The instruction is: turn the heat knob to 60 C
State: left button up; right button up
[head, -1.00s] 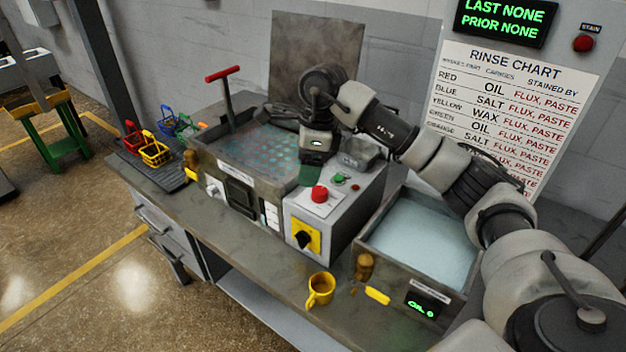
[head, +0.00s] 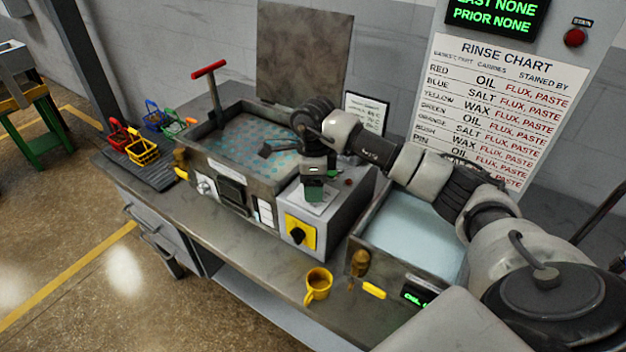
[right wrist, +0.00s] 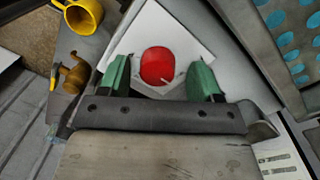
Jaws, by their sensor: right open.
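A white round knob (head: 207,187) is on the front of the left tank, near its left corner. A black knob (head: 297,234) on a yellow plate is on the front of the grey control box. No label or degree mark on either is readable, so I cannot tell which sets the heat. My right gripper (head: 314,194) is over the top of the control box, away from both knobs. In the right wrist view its green fingers (right wrist: 159,80) are open, with a red button (right wrist: 157,65) showing between them. That button is hidden in the head view. My left gripper is not in view.
The left tank (head: 232,173) holds patterned liquid; a red T-handle (head: 209,69) rises beside it. The right tank (head: 385,259) holds pale liquid. A yellow mug (head: 318,287) stands near the bench's front edge. Small coloured baskets (head: 143,151) sit at the far left.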

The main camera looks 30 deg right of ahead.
jog(key=shift+s+f, duration=0.1)
jog(key=shift+s, duration=0.1)
jog(key=shift+c, duration=0.4)
jog(key=c, duration=0.8)
jog(key=shift+w, duration=0.1)
jog(key=shift+c, duration=0.2)
